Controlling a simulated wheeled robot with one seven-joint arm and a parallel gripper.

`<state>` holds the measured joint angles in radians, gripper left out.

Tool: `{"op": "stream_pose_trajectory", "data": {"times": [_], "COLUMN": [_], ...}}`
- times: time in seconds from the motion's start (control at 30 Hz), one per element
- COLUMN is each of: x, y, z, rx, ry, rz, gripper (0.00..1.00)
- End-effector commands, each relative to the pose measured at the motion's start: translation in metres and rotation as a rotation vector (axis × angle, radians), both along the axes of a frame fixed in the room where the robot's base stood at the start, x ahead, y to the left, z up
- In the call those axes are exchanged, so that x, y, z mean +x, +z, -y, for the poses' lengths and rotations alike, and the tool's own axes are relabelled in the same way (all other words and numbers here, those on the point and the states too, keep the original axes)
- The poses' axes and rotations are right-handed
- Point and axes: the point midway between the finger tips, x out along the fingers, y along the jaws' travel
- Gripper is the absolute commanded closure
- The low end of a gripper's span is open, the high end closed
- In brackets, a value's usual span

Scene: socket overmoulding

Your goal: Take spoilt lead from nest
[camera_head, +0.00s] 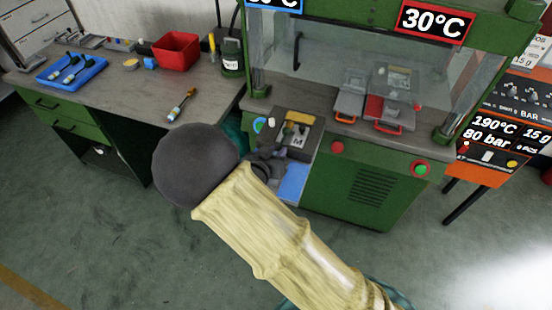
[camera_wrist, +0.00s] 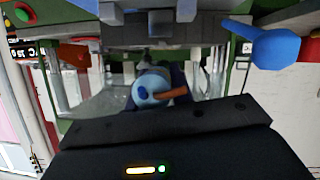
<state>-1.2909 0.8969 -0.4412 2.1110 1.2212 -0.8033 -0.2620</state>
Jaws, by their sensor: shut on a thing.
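My gripper (camera_head: 262,165) is low in front of the green bench, beside the block marked M (camera_head: 297,141). Its fingers are mostly hidden behind my arm in the head view. In the wrist view, a pale blue round piece with an orange-brown stub (camera_wrist: 150,92) shows just beyond the dark gripper body. I take it as the held lead, but its shape is unclear and the fingertips are not distinct. The press holds an open grey mould (camera_head: 350,104) and a red-based mould (camera_head: 386,112). I cannot make out a lead in either nest.
A blue tray (camera_head: 293,183) sits just right of my gripper. An orange machine (camera_head: 480,174) stands right. Open floor lies in front.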

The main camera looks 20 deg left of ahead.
Motion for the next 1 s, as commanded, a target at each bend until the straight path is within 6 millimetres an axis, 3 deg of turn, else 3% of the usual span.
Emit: {"op": "stream_pose_trajectory", "data": {"times": [0.1,0.33,1.0], "x": [0.000,0.000,0.001], "y": [0.025,0.057,0.061], "z": [0.000,0.000,0.001], "rx": [0.006,0.003,-0.001], "ry": [-0.001,-0.001,-0.002], "rz": [0.002,0.001,0.000], "gripper": [1.00,1.00,1.00]}}
